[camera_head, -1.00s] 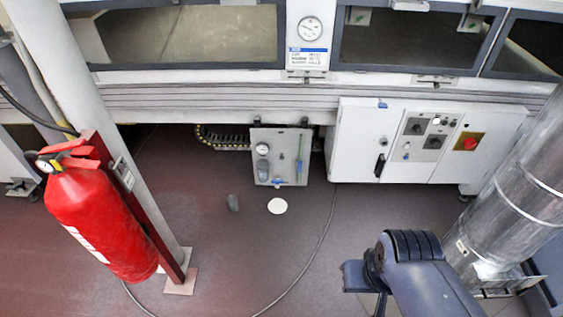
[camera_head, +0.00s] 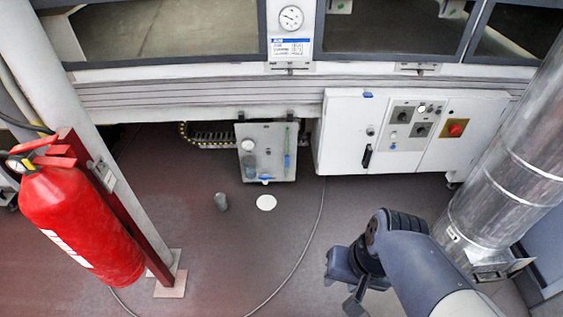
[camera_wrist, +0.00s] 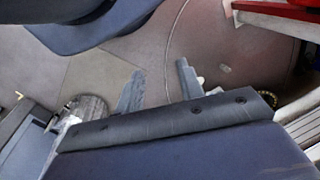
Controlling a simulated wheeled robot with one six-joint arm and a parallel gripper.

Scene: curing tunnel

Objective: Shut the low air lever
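A small grey air panel (camera_head: 272,133) hangs low under the machine, left of the white cabinet. It has a round gauge (camera_head: 248,145), a dark cup below the gauge, and an upright green-blue piece (camera_head: 287,147) on its right side. A small blue piece (camera_head: 265,180) sits at its bottom edge; I cannot tell at this size which blue piece is the lever, or its position. My gripper (camera_wrist: 160,86) shows two fingers apart with nothing between them in the wrist view. It is well away from the panel, at the lower right of the head view.
A red fire extinguisher (camera_head: 80,222) hangs on a post at left. A white cabinet (camera_head: 345,130) stands right of the panel, and a metal duct (camera_head: 500,190) further right.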

